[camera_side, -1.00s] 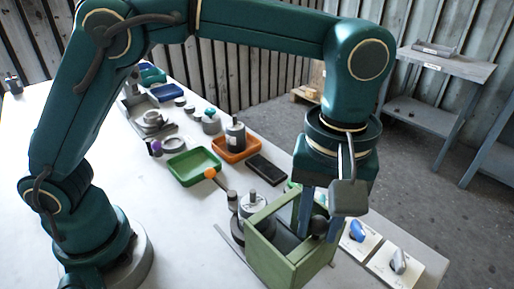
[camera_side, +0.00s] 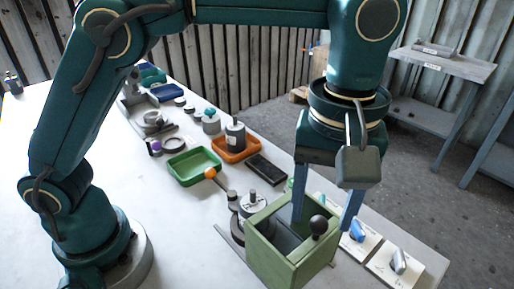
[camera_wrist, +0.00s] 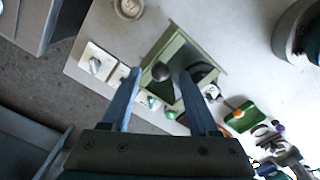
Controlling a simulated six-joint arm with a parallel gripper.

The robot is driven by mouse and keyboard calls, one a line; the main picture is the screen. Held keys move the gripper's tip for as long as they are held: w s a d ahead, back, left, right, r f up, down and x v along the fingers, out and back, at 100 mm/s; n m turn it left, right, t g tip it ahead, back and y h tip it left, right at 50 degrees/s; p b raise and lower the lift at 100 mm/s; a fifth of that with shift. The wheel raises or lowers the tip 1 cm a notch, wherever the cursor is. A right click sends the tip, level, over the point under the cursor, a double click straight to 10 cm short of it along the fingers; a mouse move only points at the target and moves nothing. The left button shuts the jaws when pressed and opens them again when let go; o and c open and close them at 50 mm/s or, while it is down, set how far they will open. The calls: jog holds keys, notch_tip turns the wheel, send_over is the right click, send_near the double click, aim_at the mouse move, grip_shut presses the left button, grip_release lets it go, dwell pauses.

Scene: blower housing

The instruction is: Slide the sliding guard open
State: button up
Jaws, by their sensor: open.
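The green blower housing (camera_side: 282,262) stands on the table as an open-topped box, its dark inside showing left of the knob. A round black knob (camera_side: 318,224) stands at the box's right end; I take it to be the sliding guard's handle. The guard's panel is hard to make out. My gripper (camera_side: 322,217) is open and empty, one finger on each side of the knob with gaps between. In the wrist view the knob (camera_wrist: 160,71) shows between the spread fingertips, nearer the left one.
Two white plates with a blue knob (camera_side: 357,231) and a grey knob (camera_side: 398,261) lie right of the housing. An orange-ended lever (camera_side: 210,173), a green tray (camera_side: 194,166) and an orange tray (camera_side: 236,149) lie behind it.

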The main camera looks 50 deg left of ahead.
jog(key=shift+r, duration=1.15)
jog(key=s+a+r+n+t, duration=0.1)
jog(key=a+r+t, duration=0.1)
jog(key=a+r, duration=0.35)
jog(key=s+a+r+t, duration=0.1)
jog(key=a+r, duration=0.1)
jog(key=a, duration=0.6)
jog(key=s+a+f+m+t, duration=0.2)
jog(key=s+a+f+m, duration=0.3)
jog(key=f, duration=0.4)
jog(key=s+m, duration=0.1)
jog(key=m, duration=0.1)
jog(key=shift+s+a+f+m+t, duration=0.2)
jog(key=shift+s+a+m+t, duration=0.1)
jog(key=shift+s+a+m, duration=0.1)
